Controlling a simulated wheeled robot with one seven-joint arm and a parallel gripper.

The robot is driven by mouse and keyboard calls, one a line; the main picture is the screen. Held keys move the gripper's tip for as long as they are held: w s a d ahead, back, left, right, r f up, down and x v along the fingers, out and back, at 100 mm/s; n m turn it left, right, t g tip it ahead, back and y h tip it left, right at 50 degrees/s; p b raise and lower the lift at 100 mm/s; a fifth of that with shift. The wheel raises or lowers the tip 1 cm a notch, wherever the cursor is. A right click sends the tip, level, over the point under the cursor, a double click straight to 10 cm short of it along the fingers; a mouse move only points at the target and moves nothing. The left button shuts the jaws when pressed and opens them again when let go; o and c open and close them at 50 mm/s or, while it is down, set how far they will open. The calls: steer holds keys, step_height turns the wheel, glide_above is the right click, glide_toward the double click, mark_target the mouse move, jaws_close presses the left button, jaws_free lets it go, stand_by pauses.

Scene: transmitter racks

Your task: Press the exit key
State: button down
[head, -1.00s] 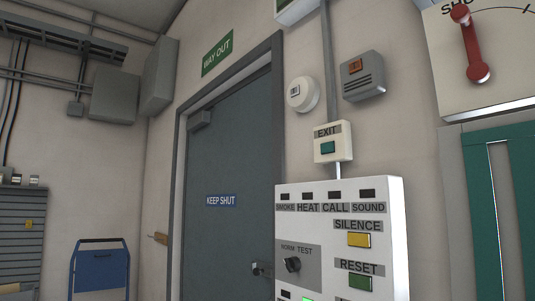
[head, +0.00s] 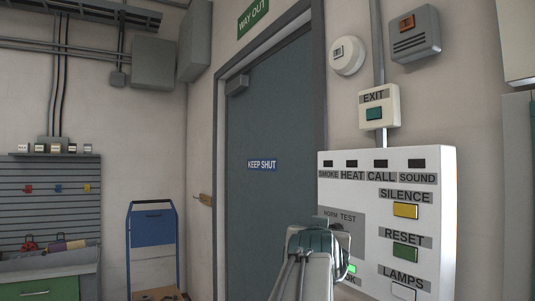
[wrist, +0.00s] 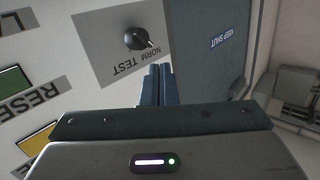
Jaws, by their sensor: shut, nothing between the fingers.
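The exit key is a small green button (head: 374,113) on a white box (head: 391,96) labelled EXIT, on the wall right of the door. It shows in the head view only; the wrist view does not include it. My gripper (wrist: 160,84) is shut and empty, its two dark fingers side by side. In the head view my gripper (head: 321,222) is below and left of the EXIT box, in front of the alarm panel's left part. It is apart from the key.
A white alarm panel (head: 361,196) sits below the EXIT box, with a yellow SILENCE button (head: 405,210), a green RESET button (head: 405,253) and a NORM/TEST knob (wrist: 136,39). A round detector (head: 346,56) and a grey sounder (head: 416,36) are above. The grey door (head: 265,205) is shut.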

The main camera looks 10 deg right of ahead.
step_height(320, 180, up, 26)
steer(key=s+d+m+t+h+p, duration=0.1)
steer(key=t+h+p, duration=0.3)
steer(key=h, duration=0.5)
steer(key=shift+s+d+m+p, duration=0.4)
steer(key=shift+s+d+p, duration=0.05)
steer(key=shift+d+p, duration=0.45)
steer(key=shift+f, duration=0.1)
steer(key=p, duration=0.3)
glide_toward(369, 109)
steer(key=shift+a+r+x, duration=0.1)
steer(key=shift+a+x, duration=0.05)
steer(key=shift+x, duration=0.7)
steer(key=shift+a+r+x, duration=0.1)
steer(key=shift+a+x, duration=0.05)
steer(key=shift+x, duration=0.7)
steer(key=shift+a+r+x, duration=0.1)
steer(key=shift+a+x, duration=0.05)
steer(key=shift+x, duration=0.7)
steer(key=shift+w+d, duration=0.1)
steer(key=shift+w+d, duration=0.1)
steer(key=shift+d, duration=0.2)
steer(key=shift+w+d, duration=0.15)
steer(key=shift+d, duration=0.15)
steer(key=shift+s+a+b, duration=0.3)
steer(key=shift+a+b, duration=0.2)
steer(key=shift+a, duration=0.15)
